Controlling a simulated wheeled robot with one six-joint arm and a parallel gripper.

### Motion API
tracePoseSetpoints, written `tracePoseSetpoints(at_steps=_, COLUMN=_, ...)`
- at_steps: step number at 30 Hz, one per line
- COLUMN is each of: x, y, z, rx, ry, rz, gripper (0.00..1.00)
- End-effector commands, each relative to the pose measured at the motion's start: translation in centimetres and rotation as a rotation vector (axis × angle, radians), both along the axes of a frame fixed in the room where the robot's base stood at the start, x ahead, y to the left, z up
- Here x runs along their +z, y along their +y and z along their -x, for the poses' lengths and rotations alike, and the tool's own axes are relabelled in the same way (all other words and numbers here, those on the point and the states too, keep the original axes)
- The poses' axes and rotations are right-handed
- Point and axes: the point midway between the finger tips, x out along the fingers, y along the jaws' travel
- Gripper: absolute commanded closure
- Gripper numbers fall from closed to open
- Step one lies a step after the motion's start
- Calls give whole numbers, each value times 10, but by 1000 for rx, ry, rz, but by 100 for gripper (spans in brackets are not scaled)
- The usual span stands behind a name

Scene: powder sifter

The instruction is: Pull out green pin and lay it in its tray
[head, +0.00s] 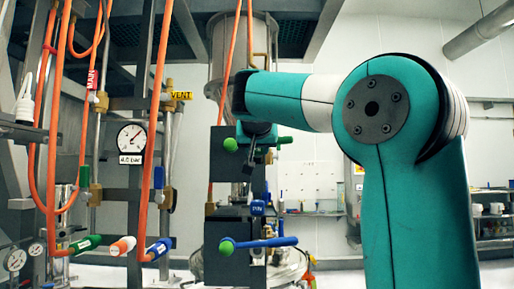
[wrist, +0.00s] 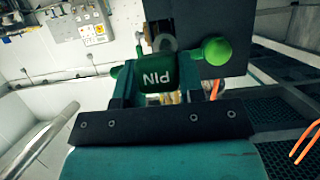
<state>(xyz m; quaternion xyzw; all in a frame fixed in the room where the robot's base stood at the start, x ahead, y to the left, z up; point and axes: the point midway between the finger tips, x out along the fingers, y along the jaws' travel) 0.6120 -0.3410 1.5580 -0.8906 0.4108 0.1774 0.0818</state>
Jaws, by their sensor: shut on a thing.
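The green pin (wrist: 158,74) has a block-shaped head marked PIN, upside down in the wrist view. My gripper (wrist: 157,88) is shut on this head, one finger on each side. In the head view my gripper (head: 259,131) is at the upper dark block (head: 240,158), and the pin is mostly hidden there. A green ball (wrist: 216,51) is beside the pin; it also shows in the head view (head: 231,144). A green handle end (head: 284,140) sticks out on the right. I cannot tell whether the pin's shank is in its hole. I cannot make out the pin's tray.
Below, a blue pin (head: 258,207) and a blue lever (head: 268,243) sit at a lower dark block (head: 227,264). Orange hoses (head: 229,65), pipes and a pressure gauge (head: 131,138) crowd the left. A shelf (head: 315,213) stands at the back wall.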

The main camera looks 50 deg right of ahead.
Motion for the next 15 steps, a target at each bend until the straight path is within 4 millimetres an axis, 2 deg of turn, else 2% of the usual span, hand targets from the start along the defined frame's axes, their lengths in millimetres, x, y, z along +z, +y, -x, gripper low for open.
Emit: tracePoseSetpoints(at_steps=15, x=1, y=26, z=21, rx=3, ry=-2, rz=1, gripper=90)
